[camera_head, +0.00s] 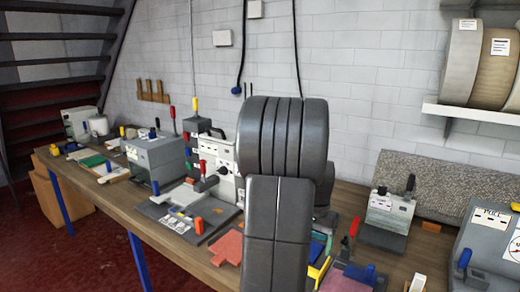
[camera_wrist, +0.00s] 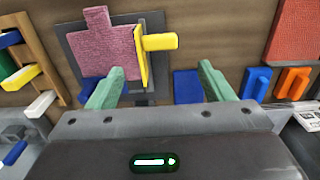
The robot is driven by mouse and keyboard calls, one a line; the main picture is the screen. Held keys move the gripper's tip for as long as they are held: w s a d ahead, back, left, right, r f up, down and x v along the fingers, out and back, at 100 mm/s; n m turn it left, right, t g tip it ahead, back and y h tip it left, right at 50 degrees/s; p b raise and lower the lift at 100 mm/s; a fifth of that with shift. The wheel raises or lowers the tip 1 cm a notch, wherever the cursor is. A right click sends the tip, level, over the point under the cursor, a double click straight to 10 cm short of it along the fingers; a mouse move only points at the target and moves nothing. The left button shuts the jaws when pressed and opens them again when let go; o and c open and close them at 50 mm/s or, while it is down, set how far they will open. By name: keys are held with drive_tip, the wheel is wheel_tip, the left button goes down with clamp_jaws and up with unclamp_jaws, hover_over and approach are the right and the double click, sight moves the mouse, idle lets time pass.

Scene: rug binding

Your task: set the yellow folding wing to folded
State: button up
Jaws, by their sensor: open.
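The yellow folding wing (camera_wrist: 140,58) shows in the wrist view as a narrow strip along the right edge of a pink rug piece (camera_wrist: 100,50). It looks raised, seen nearly edge-on, with a yellow handle (camera_wrist: 161,42) sticking out to the right. The rug piece lies on a dark grey plate (camera_wrist: 72,55). My gripper (camera_wrist: 160,88) is open and empty, its two green fingers apart, below the wing in the picture. In the head view, a yellow part (camera_head: 318,271) shows low beside my arm; my arm hides my gripper there.
A blue block (camera_wrist: 187,86) lies right of the plate, with blue and orange handles (camera_wrist: 292,82) and a red piece (camera_wrist: 298,35) further right. A wooden rack (camera_wrist: 38,50) with coloured handles stands left. Machines, including a grey box (camera_head: 155,158), line the bench (camera_head: 120,205).

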sight(316, 272)
drive_tip(key=f, duration=0.9)
drive_tip(key=shift+s+d+f, duration=0.2)
drive_tip(key=shift+s+d+r+t+y+b, duration=0.2)
drive_tip(key=shift+d+t+y+b, duration=0.15)
drive_tip(key=shift+y, duration=0.25)
drive_tip(key=shift+s+d+r+t+y+b, duration=0.1)
drive_tip(key=shift+s+d+t+y+b, duration=0.15)
drive_tip(key=shift+t+y, duration=0.3)
drive_tip(key=shift+r+y, duration=0.1)
drive_tip(key=shift+y, duration=0.25)
drive_tip(key=shift+s, duration=0.15)
